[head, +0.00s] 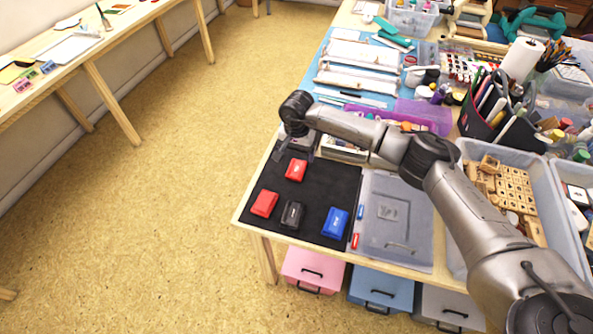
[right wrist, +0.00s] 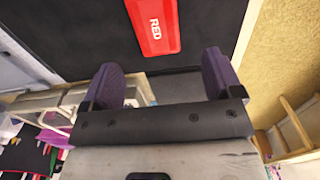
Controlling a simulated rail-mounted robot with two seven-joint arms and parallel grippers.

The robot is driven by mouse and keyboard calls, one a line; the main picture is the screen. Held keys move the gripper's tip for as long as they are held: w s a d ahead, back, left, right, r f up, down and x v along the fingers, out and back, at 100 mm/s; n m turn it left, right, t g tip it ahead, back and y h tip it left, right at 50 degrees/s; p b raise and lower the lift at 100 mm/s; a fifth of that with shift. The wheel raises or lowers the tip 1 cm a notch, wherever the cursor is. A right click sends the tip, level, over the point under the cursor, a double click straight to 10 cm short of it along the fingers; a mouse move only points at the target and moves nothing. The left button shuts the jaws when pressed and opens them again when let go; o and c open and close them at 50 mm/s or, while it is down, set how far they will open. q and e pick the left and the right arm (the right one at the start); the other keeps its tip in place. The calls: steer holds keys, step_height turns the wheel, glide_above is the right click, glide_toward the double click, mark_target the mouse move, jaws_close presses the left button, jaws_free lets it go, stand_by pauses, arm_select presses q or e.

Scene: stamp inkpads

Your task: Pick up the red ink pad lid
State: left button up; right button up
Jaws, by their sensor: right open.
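A red ink pad piece (head: 296,169) lies near the far side of the black mat (head: 325,185). In the right wrist view a red piece (right wrist: 153,25) marked "RED" lies flat on the dark mat, cut off by the top edge. A second red piece (head: 264,203) lies at the mat's left front. I cannot tell for sure which is lid and which is pad. My right gripper (head: 293,154) is open and empty just beyond the far red piece. Its two fingers (right wrist: 160,74) point toward the marked piece, apart from it. My left gripper is not in view.
A black ink pad (head: 292,214) and a blue one (head: 336,222) lie at the mat's front. A grey lidded box (head: 397,222) stands to the right. A bin of wooden stamps (head: 505,190) is farther right. The table edge is close on the left.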

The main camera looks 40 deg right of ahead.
mark_target(298, 165)
steer(key=shift+s+f+b, duration=0.1)
steer(key=shift+f+b, duration=0.7)
steer(key=shift+f, duration=2.15)
steer(key=shift+d, duration=0.1)
steer(key=c, duration=1)
steer(key=shift+r, duration=0.15)
